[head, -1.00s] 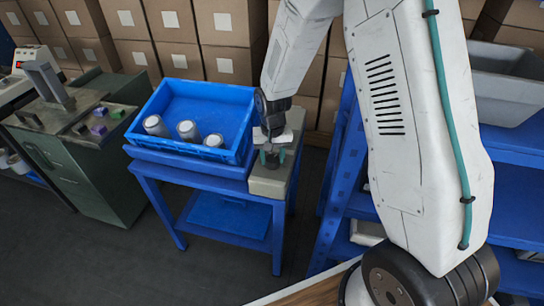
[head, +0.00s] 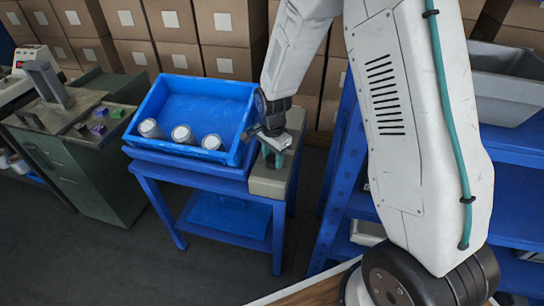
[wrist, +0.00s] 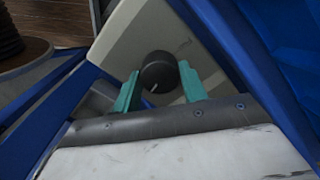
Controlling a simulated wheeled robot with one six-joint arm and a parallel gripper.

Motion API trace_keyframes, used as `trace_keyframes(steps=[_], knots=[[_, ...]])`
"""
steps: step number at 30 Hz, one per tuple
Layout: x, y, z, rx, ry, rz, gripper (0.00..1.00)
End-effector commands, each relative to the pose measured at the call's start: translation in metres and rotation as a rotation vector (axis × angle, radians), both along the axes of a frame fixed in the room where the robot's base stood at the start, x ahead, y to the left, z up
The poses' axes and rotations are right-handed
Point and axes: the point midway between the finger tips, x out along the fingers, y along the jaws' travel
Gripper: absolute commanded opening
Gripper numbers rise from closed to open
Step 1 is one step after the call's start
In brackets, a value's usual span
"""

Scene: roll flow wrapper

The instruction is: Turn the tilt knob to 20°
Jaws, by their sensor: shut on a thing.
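The tilt knob (wrist: 158,72) is a round black knob with a short white mark, seen in the wrist view on a pale grey box (wrist: 135,42). Its mark points toward the lower left of that view; I can see no readable degree scale. My gripper (wrist: 159,88) has its teal fingers on either side of the knob and is shut on it. In the head view my gripper (head: 272,153) is over the grey box (head: 268,184) and hides the knob. The blue tray (head: 206,87) beside it is tilted and holds three grey-white cylinders (head: 182,134).
The tray and box sit on a blue stand (head: 215,182). A green cabinet (head: 95,165) stands at left, with small coloured blocks on top. Blue shelving (head: 335,190) with a grey bin (head: 508,85) is at right. Stacked cartons (head: 225,32) line the back.

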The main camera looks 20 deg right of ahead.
Motion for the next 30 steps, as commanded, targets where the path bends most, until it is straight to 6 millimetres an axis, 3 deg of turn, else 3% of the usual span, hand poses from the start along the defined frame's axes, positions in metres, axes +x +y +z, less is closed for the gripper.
trace_keyframes(steps=[12,29,30], knots=[[0.0049,-0.0002,0.0028,0.002,-0.013,-0.202,0.19],[0.0051,-0.0003,0.0029,0.002,-0.013,-0.234,0.19],[0.0051,-0.0002,0.0029,0.002,-0.013,-0.234,0.45]])
